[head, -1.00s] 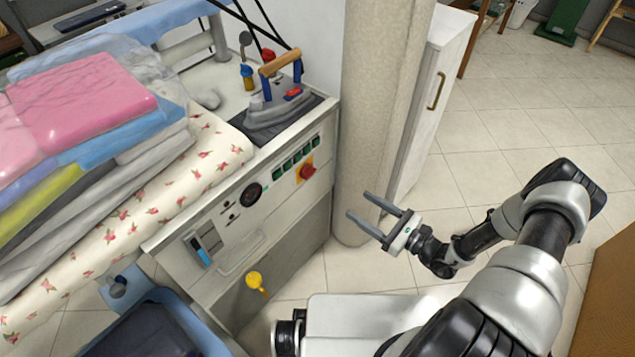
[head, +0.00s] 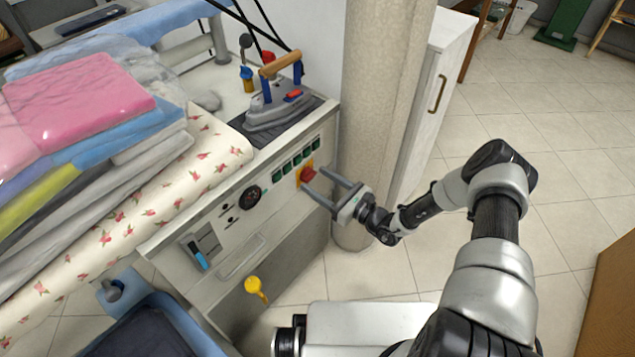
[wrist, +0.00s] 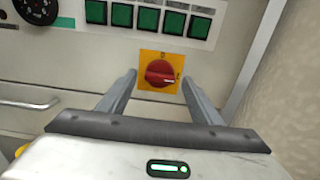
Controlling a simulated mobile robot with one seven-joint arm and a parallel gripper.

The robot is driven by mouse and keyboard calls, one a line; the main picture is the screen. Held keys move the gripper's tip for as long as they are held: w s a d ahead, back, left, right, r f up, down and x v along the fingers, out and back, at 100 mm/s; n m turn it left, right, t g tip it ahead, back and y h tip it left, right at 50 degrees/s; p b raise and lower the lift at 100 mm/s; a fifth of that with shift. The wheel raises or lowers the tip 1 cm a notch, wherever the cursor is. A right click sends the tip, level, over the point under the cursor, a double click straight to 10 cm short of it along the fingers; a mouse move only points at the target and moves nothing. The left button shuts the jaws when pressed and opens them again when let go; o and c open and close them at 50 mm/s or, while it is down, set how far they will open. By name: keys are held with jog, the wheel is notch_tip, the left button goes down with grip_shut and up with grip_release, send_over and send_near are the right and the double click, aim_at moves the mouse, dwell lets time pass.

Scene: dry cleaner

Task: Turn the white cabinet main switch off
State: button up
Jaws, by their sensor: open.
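The main switch is a red rotary knob (head: 307,174) on a yellow plate on the front panel of the white cabinet (head: 215,215). In the wrist view the red knob (wrist: 160,73) sits on its yellow plate (wrist: 146,57), its grip lying roughly level, tilted slightly. My gripper (head: 327,184) is open in front of the panel. In the wrist view my gripper (wrist: 158,85) has one finger on each side of the plate, with the knob between and beyond them. Contact with the knob cannot be made out.
Green buttons (wrist: 149,20) sit in a row above the knob, with a round black gauge (head: 250,197) to the left. An iron (head: 275,108) stands on the cabinet top. A beige column (head: 380,100) stands close on the right. Folded laundry (head: 80,100) lies at left.

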jog(key=shift+w+a, duration=0.15)
jog(key=shift+a, duration=0.1)
jog(key=c, duration=1.1)
